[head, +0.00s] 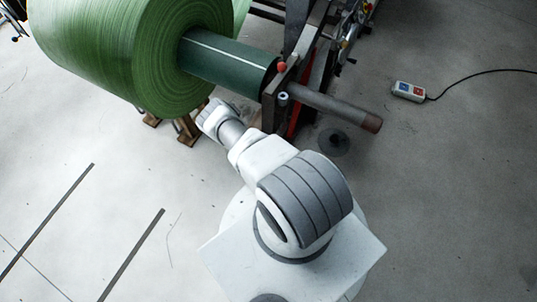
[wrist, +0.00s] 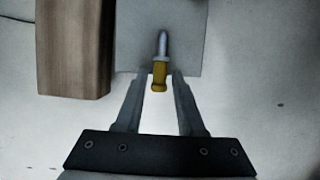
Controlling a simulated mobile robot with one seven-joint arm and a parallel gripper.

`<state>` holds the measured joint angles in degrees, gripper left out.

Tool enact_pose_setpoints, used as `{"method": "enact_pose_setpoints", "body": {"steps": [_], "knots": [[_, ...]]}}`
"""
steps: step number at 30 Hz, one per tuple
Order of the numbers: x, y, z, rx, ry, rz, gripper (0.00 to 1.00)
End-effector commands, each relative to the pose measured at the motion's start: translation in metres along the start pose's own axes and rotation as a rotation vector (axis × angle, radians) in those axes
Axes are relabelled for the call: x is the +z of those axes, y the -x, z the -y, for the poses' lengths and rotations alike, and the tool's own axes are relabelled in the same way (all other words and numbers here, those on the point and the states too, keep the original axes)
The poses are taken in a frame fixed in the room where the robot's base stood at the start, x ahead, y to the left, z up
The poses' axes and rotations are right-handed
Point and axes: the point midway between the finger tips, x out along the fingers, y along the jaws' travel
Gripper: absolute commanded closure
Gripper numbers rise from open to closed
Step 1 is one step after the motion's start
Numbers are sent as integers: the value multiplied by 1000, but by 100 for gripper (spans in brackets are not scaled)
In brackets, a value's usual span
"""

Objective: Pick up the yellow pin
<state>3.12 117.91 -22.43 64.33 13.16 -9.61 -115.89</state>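The yellow pin (wrist: 159,75) shows in the wrist view, with a yellow lower part and a grey metal shaft pointing away from me. It lies over a grey plate (wrist: 190,45). My gripper (wrist: 160,73) is open, its two fingers reaching toward the pin's yellow end, one on each side in the picture. I cannot tell how far above or below the fingertips the pin is. In the head view the pin is not visible, and my arm hides the area around the gripper.
A brown wooden block (wrist: 75,50) stands close to the left of my gripper. In the head view, a big green roll (head: 120,50) on a shaft lies above my arm, beside a dark machine frame (head: 300,75). A control pendant (head: 409,91) with a cable lies on the floor at right.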

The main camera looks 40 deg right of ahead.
Motion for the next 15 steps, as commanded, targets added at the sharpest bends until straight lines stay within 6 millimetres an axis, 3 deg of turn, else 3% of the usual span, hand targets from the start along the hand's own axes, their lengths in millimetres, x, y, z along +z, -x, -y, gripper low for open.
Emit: {"method": "enact_pose_setpoints", "body": {"steps": [1, 6, 15], "knots": [[0, 0, 0, 0, 0, 0, 73], [0, 0, 0, 0, 0, 0, 100], [0, 0, 0, 0, 0, 0, 100]]}}
